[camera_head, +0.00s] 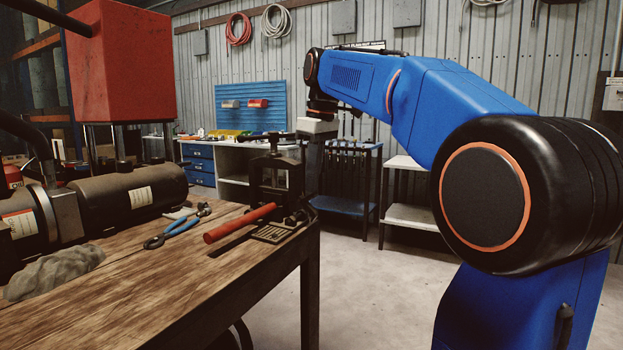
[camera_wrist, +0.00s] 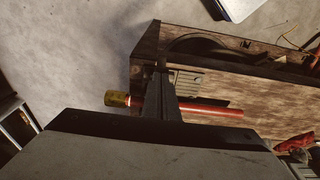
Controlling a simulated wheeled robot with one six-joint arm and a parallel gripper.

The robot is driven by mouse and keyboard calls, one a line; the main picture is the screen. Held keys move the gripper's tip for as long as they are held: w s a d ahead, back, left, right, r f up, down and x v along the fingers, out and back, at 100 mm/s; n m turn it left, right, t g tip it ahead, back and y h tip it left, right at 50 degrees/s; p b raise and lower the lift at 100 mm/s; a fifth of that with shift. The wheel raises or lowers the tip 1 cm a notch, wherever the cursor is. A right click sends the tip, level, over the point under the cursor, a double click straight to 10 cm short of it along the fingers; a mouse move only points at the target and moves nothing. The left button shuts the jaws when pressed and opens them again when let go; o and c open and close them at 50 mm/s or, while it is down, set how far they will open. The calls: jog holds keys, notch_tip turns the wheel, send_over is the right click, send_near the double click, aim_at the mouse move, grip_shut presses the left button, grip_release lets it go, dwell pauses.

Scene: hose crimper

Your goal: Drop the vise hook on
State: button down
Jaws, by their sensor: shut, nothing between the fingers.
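The black vise (camera_head: 275,182) stands upright on the front right corner of the wooden workbench (camera_head: 150,290). A red hose (camera_head: 240,222) lies through its base; in the wrist view the hose (camera_wrist: 215,110) shows a brass fitting (camera_wrist: 118,99) at its left end. My gripper (camera_head: 312,188) points down just to the right of the vise's frame. In the wrist view its dark fingers (camera_wrist: 161,75) are together with nothing between them, and they cover part of the vise and hose. I cannot make out the vise hook separately, nor whether the fingers touch the vise.
Blue-handled pliers (camera_head: 178,226) and a grey rag (camera_head: 55,270) lie on the bench left of the vise. A dark cylindrical machine (camera_head: 128,195) and a red box (camera_head: 122,65) stand behind them. The concrete floor (camera_head: 375,285) right of the bench is clear.

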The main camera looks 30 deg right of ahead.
aim_at(311, 207)
jog(key=shift+s+d+f+t+y, duration=0.15)
jog(key=shift+s+t+y, duration=0.15)
jog(key=shift+t, duration=0.2)
jog(key=shift+s+d+f+t+y, duration=0.25)
jog(key=shift+s+f+t+y, duration=0.15)
jog(key=shift+t, duration=0.2)
jog(key=shift+s+d+f+t+y, duration=0.2)
jog(key=shift+d+f+t+y, duration=0.05)
jog(key=shift+t+y, duration=0.3)
jog(key=t, duration=0.1)
jog(key=f+t+y, duration=0.2)
jog(key=shift+s+d, duration=0.25)
jog(key=shift+s, duration=0.15)
jog(key=shift+f, duration=0.3)
